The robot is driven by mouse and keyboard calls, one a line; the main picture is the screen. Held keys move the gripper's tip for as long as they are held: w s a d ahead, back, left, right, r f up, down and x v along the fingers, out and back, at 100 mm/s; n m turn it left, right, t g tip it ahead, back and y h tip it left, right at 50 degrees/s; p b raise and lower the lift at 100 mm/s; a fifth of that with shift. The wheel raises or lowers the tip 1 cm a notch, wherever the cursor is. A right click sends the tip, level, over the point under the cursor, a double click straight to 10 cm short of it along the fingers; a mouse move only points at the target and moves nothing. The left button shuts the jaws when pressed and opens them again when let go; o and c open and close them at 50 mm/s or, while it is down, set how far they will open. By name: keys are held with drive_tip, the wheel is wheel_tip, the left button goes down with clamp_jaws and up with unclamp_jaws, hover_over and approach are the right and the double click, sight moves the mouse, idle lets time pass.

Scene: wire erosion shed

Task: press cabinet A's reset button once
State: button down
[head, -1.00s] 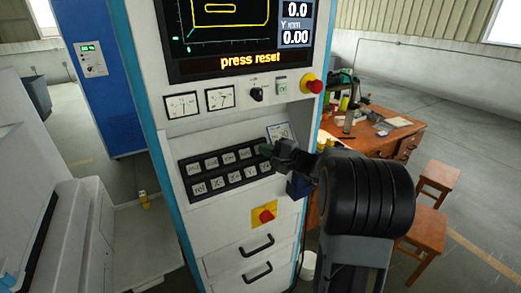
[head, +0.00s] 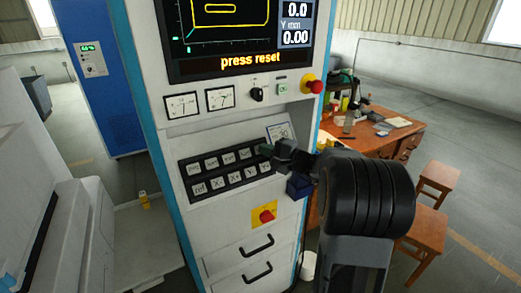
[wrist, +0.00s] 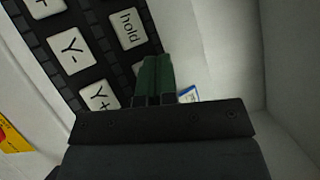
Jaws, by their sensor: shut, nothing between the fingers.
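The white cabinet (head: 222,240) with blue edges has a screen (head: 240,35) reading "press reset". I cannot see an A label. Its black key panel (head: 205,180) carries two rows of white keys. In the wrist view I read hold (wrist: 129,28), Y- (wrist: 72,50) and Y+ (wrist: 99,98). My gripper (head: 266,150) is shut and empty at the panel's upper right end. Its green fingertips (wrist: 155,62) cover most of the key after hold, so its label is hidden. I cannot tell whether they touch it. No key labelled reset is readable.
Red knobs on yellow plates stand above right (head: 312,86) and below (head: 265,216) the panel. A small tilted card (head: 279,131) is just above my fingertips. A blue cabinet (head: 95,75) stands back left, a wooden desk (head: 400,140) and stools (head: 423,228) at right.

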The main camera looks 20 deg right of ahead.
drive_tip(key=shift+w+a+f+b, duration=0.1)
drive_tip(key=shift+w+f+b, duration=0.5)
drive_tip(key=shift+b, duration=0.55)
idle(1.0)
drive_tip(key=shift+r, duration=0.15)
drive_tip(key=shift+s+r, duration=0.4)
drive_tip(key=shift+s, duration=0.2)
idle(0.4)
drive_tip(key=shift+s+d+r, duration=0.2)
drive_tip(key=shift+s+r, duration=0.55)
drive_tip(key=shift+s, duration=0.25)
drive_tip(key=shift+s+d+r, duration=0.15)
drive_tip(key=shift+s+r, duration=0.6)
drive_tip(key=shift+s, duration=0.25)
